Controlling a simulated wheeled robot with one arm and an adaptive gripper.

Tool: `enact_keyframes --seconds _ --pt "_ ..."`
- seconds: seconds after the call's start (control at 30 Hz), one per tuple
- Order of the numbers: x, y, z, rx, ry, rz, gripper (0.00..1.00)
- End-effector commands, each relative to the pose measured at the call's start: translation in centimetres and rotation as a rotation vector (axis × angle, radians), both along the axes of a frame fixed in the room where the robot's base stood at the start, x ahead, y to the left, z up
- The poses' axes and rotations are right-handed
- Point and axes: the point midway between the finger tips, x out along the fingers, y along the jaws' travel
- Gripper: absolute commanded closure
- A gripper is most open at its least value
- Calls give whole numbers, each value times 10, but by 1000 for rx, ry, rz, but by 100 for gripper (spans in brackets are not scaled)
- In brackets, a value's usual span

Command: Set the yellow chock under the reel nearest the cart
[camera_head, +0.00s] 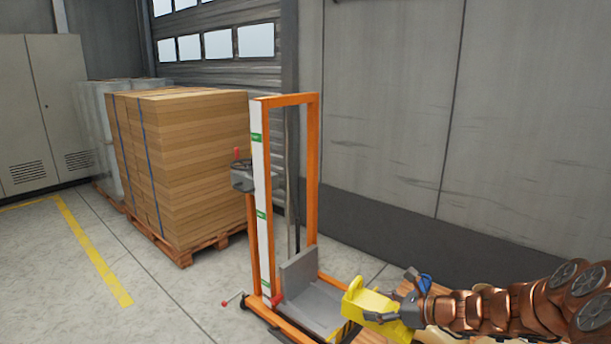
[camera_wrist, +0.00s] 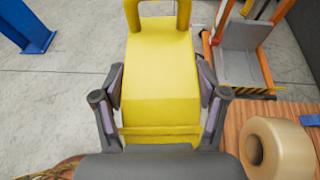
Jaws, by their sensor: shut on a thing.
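The yellow chock (camera_head: 367,299) is a wedge-shaped block with a handle loop. My gripper (camera_head: 388,317) is shut on it and holds it in front of the orange-framed lift cart (camera_head: 313,190). In the wrist view the chock (camera_wrist: 160,75) sits between the two dark fingers (camera_wrist: 160,100), its handle pointing away. A beige reel (camera_wrist: 283,150) lies on a wooden surface (camera_wrist: 240,114) to the right of the chock, apart from it. The cart's grey platform (camera_wrist: 240,67) shows beyond. In the head view my arm hides most of the wooden surface, and I cannot make out whole reels there.
A pallet of stacked brown cardboard (camera_head: 180,165) stands left of the cart. A grey cabinet (camera_head: 40,110) is at far left, and a grey wall (camera_head: 450,120) is behind. A blue post base (camera_wrist: 35,40) stands at upper left. The concrete floor (camera_head: 160,300) at front left is clear.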

Motion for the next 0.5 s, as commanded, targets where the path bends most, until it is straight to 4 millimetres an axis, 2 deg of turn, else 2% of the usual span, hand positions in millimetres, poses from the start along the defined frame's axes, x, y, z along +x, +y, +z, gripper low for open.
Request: enact_keyframes --seconds 0.5 --pt "7 1 35 2 -7 -152 88"
